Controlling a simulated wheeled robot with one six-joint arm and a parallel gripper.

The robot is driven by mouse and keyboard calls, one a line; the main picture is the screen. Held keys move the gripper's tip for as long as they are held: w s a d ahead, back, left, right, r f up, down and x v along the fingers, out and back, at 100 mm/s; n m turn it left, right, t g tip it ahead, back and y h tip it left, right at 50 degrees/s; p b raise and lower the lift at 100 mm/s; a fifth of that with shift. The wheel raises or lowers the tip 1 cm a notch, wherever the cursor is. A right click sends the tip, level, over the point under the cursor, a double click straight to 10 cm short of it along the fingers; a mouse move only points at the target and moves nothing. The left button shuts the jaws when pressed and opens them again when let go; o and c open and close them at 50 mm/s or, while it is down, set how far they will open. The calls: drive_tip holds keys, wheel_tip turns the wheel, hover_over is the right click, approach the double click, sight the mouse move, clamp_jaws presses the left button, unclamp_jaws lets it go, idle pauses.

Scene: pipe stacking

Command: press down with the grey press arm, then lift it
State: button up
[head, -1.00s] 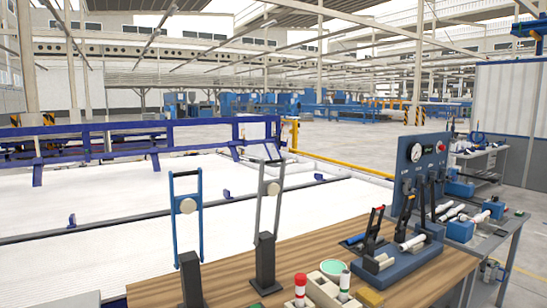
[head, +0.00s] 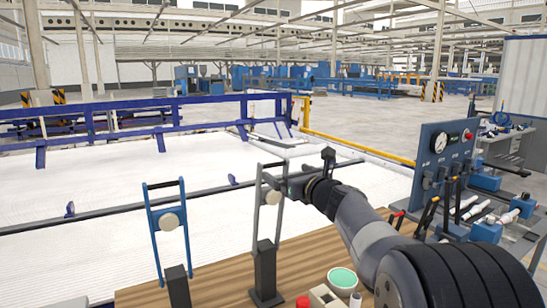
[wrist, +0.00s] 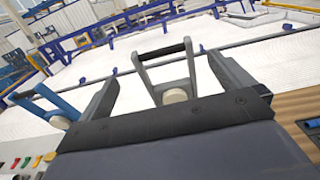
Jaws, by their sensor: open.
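The grey press arm (head: 280,216) stands upright on a dark post (head: 265,272) in the head view. It is a two-barred frame with a pale round disc and a dark crossbar on top. My gripper (head: 283,187) is at the upper part of this frame and hides some of it. In the wrist view, my gripper (wrist: 163,72) is open. The grey press arm's black handle bar (wrist: 162,51) shows between the two fingers, beyond the palm. No grip on it is visible, and I cannot tell whether anything touches.
A blue press arm (head: 155,237) stands upright to the left, and also shows in the wrist view (wrist: 57,105). A blue gauge panel (head: 436,160) with black levers stands at the right. A green-topped round container (head: 342,278) is on the wooden tabletop (head: 215,286).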

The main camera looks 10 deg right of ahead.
sight(275, 164)
drive_tip(key=p+x, duration=0.4)
drive_tip(key=x, duration=0.6)
drive_tip(key=shift+w, duration=0.4)
drive_tip(key=shift+c, duration=0.2)
drive_tip(key=c, duration=1.1)
